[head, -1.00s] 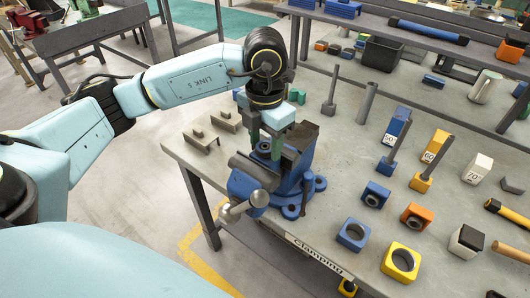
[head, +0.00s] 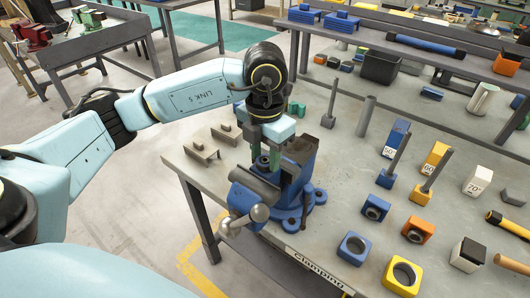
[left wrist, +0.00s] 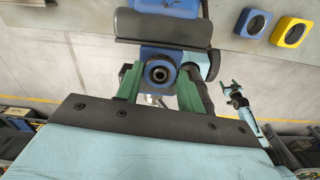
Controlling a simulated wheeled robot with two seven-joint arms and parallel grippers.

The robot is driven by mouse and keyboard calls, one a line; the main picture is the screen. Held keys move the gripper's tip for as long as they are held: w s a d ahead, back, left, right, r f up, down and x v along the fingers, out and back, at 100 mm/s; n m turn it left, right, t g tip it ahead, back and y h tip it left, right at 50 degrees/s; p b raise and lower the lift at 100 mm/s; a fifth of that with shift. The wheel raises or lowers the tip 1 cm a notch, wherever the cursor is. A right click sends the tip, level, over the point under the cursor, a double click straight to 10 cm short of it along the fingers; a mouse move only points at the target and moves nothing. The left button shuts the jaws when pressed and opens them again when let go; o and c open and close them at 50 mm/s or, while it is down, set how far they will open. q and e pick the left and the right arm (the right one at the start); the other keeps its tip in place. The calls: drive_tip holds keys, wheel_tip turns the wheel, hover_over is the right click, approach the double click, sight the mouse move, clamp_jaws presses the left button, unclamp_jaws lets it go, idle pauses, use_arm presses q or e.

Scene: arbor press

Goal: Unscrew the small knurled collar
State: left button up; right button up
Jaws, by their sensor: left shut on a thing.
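The small collar (left wrist: 160,73) is a dark blue-grey ring with a round hole, seen end-on in the left wrist view. In the head view it shows as a dark ring (head: 262,162) at the blue vise (head: 293,190). My left gripper (head: 266,152) points down over the vise, its green fingers on either side of the collar. In the left wrist view my left gripper (left wrist: 161,84) is shut on the collar. Knurling is too small to make out. My right gripper (left wrist: 231,88) shows small and far off in the left wrist view, too small to judge.
The vise stands at the grey table's left front corner, with its handle (head: 258,212) sticking out in front. Two grey clamp pieces (head: 201,150) lie left of it. Blue (head: 353,248) and yellow (head: 403,276) ring blocks and upright posts stand to the right.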

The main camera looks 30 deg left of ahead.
use_arm(q)
drive_tip(key=shift+r+p, duration=0.3)
drive_tip(key=shift+r, duration=0.35)
idle(0.5)
drive_tip(key=shift+r+p, duration=1.05)
drive_tip(key=shift+r, duration=0.75)
